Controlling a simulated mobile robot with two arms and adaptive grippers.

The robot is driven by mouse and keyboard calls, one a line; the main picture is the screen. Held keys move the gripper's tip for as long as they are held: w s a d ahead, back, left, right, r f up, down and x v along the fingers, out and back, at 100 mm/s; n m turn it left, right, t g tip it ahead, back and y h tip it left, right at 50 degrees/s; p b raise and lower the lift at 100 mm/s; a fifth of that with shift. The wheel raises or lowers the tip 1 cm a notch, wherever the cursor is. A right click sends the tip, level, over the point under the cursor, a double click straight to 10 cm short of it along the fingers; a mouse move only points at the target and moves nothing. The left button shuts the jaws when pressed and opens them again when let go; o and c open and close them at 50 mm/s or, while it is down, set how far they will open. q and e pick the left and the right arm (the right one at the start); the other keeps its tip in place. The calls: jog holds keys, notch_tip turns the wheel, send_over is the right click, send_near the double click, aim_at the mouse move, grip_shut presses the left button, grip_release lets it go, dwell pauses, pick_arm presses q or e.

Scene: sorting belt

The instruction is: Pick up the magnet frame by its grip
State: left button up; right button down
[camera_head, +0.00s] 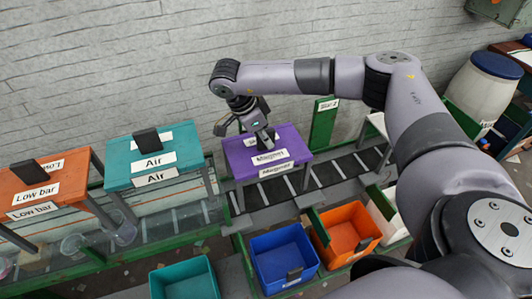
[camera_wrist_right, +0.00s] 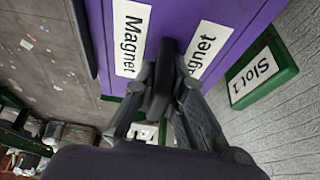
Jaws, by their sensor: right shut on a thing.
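The magnet frame (camera_head: 293,148) is a purple table-like frame with white "Magnet" labels and grey legs, standing over the dark belt in the head view. Its purple top also fills the upper part of the right wrist view (camera_wrist_right: 170,18). My right gripper (camera_head: 264,143) reaches down onto the top from above. In the right wrist view its two fingers (camera_wrist_right: 162,92) are closed on the dark upright grip (camera_wrist_right: 160,85) between the two labels. In the head view the gripper mostly hides the grip. My left gripper is not in view.
A teal "Air" frame (camera_head: 190,141) and an orange "Low bar" frame (camera_head: 75,180) stand to the left. Teal, blue (camera_head: 258,246) and orange (camera_head: 322,235) bins are in front. A brick wall is behind.

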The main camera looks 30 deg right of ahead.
notch_tip(320, 180, up, 13)
jog(key=shift+f+b, duration=0.1)
jog(key=shift+b, duration=1)
jog(key=s+a+p, duration=0.2)
jog(key=s, duration=0.6)
jog(key=s+a+r+p, duration=0.1)
jog(key=s+a, duration=0.1)
jog(key=s, duration=0.6)
jog(key=shift+s+p, duration=0.35)
